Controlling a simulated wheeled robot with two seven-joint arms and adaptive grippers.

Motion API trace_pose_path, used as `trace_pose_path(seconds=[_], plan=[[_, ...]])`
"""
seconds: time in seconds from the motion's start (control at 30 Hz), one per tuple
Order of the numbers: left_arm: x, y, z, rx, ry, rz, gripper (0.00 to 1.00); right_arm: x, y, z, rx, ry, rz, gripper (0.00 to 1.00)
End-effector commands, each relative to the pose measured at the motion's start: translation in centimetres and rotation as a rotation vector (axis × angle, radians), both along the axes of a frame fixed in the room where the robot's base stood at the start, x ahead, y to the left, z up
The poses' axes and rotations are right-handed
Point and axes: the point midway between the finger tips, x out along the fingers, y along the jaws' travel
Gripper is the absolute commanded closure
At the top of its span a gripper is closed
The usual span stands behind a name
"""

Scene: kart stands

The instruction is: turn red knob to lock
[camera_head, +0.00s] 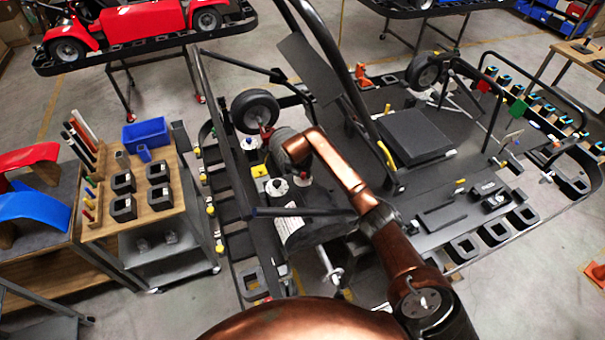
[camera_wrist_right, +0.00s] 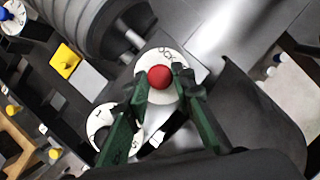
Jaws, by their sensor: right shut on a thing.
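The red knob (camera_wrist_right: 158,76) sits on a round white dial (camera_wrist_right: 170,60) with dark markings in the right wrist view. My right gripper (camera_wrist_right: 160,86) has its two green fingers on either side of the knob, shut on it. In the head view, my copper right arm reaches up from the bottom to the kart (camera_head: 322,228), and the red knob cannot be made out there. A second white dial (camera_wrist_right: 102,122) is beside the fingers, partly covered by them. The knob's exact turned position cannot be read. My left gripper is not in view.
A yellow square piece (camera_wrist_right: 66,62) and a ribbed cylinder (camera_wrist_right: 100,28) lie close to the dials. A wheel (camera_head: 255,111) and black frame bars surround the work spot. A wooden-topped cart (camera_head: 172,214) with black holders and a blue bin (camera_head: 145,132) stands at left.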

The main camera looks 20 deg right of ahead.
Motion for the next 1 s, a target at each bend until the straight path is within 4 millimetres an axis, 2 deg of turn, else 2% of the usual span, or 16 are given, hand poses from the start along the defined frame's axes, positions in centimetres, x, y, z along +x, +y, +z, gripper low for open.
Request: trace_pose_path(seconds=[0.37, 1.0], plan=[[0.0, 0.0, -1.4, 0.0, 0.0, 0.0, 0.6, 0.0, -0.3, -0.1, -0.003, -0.002, 0.105, 1.0], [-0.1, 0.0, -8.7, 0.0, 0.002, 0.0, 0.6, -0.1, -0.8, -0.4, -0.004, -0.003, 0.676, 1.0]])
